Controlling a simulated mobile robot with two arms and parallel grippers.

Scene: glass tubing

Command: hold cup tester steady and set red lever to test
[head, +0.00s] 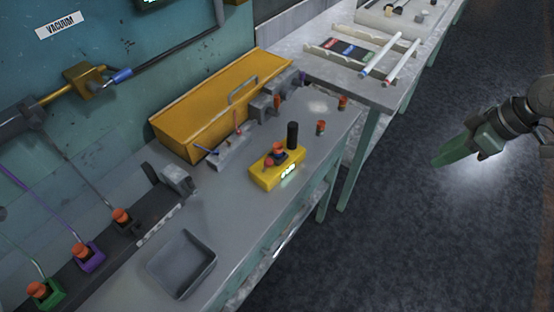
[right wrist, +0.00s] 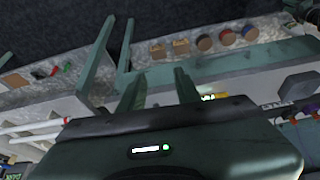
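The yellow cup tester (head: 290,177) stands on the grey bench in the head view, with a small lit display on its front. On top are a small red knob (head: 268,162), perhaps the lever, and an orange-and-dark piece (head: 279,149). The lever's setting is too small to read. My right gripper (head: 434,162) is over the dark floor, well right of the bench and apart from the tester. In the right wrist view its two fingers (right wrist: 160,88) stand apart with nothing held. A yellow bit beside them is mostly hidden. My left gripper is not in view.
A black cylinder (head: 293,135) stands close behind the tester. Orange-topped pieces (head: 320,128) stand to its right, and a yellow toolbox (head: 215,110) behind. A grey tray (head: 181,264) sits at the front left. A second table (head: 345,85) holds glass tubes. The floor (head: 420,230) is clear.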

